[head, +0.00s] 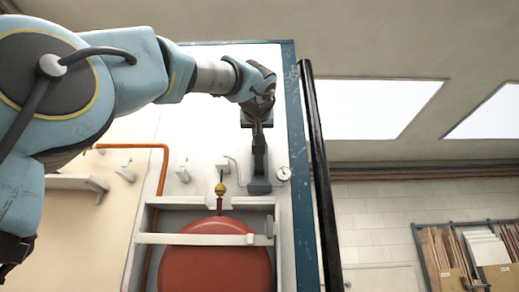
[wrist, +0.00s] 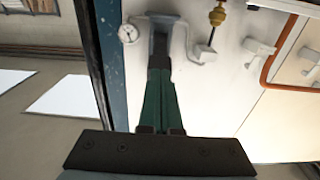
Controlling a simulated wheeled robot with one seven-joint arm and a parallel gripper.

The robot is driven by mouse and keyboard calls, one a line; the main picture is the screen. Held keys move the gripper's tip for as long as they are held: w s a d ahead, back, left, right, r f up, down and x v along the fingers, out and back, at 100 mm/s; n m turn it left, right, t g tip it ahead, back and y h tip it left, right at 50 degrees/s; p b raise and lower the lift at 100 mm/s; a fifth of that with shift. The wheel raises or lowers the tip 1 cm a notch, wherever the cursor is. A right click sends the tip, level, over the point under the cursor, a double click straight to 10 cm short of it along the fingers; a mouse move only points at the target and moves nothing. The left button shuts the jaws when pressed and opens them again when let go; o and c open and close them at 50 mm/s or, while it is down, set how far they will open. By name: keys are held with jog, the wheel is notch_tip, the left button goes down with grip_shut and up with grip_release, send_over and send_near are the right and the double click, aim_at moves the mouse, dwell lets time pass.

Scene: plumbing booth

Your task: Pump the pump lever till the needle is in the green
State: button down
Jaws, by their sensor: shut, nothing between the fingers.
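The dark pump (head: 259,186) is on the white wall panel, below my gripper in the head view. Part of it (wrist: 159,44) shows beyond my fingertips in the wrist view. I cannot clearly tell its lever from its body. My gripper (wrist: 158,72) is shut with nothing between its green fingers. It points along the panel towards the pump and overlaps it in view; I cannot tell whether they touch. The round white gauge (head: 284,173) is right of the pump, and shows at upper left in the wrist view (wrist: 128,33). Its needle is too small to read.
A red tank (head: 214,262) sits in a recess below the pump, with a brass fitting (head: 221,188) above it. A copper pipe (head: 164,175) runs at the left. A blue post (head: 299,140) and black bar (head: 319,170) edge the booth at the right.

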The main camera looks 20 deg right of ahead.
jog(key=b+v, duration=0.1)
jog(key=v, duration=0.4)
jog(key=shift+f, duration=0.15)
dwell(0.4)
